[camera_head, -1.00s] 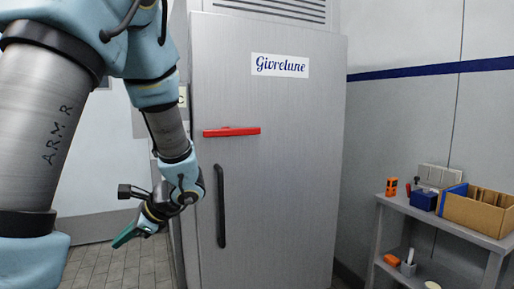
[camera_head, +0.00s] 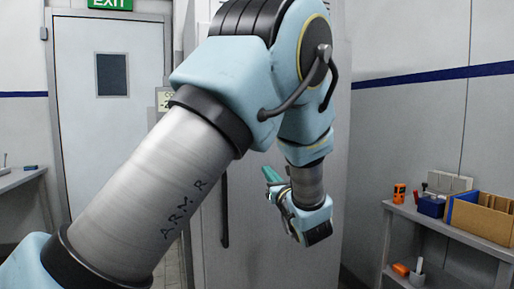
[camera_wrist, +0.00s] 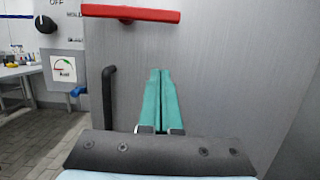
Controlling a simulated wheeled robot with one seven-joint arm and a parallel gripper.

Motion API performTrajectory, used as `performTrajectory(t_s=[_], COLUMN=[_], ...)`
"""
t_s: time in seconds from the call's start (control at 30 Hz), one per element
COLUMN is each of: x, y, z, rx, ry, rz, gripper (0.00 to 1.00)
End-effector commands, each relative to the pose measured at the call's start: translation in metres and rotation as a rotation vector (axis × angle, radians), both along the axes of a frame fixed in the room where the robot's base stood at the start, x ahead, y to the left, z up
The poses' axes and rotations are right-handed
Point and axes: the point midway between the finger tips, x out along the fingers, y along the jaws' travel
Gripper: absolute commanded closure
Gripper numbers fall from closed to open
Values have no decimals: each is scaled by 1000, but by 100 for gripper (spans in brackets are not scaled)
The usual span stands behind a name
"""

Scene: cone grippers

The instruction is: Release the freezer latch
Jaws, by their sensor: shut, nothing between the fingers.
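The freezer door (camera_head: 265,255) is a tall grey metal panel, with my arm across much of it in the head view. A red latch bar (camera_wrist: 130,13) runs level across the top of the wrist view; my arm hides it in the head view. A black upright handle (camera_wrist: 108,95) is on the door below the bar's left part; it also shows in the head view (camera_head: 224,210). My gripper (camera_wrist: 161,72) has teal fingers, shut together and empty. They point toward the door, below the red bar and right of the handle. I see no contact with either.
A grey shelf bench (camera_head: 455,232) with a cardboard box (camera_head: 475,215) and a blue bin (camera_head: 431,206) stands right of the freezer. A white door (camera_head: 105,120) is at the back left.

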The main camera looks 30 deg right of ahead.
Motion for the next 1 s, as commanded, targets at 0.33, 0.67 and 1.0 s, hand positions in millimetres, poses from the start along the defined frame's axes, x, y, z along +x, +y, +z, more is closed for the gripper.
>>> performTrajectory(t_s=[0.33,0.67,1.0], x=[14,77,97], y=[0,-7,-11], z=[5,22,57], rx=[-3,-1,-2], ry=[2,2,3], rz=[4,6,1], gripper=[100,100,100])
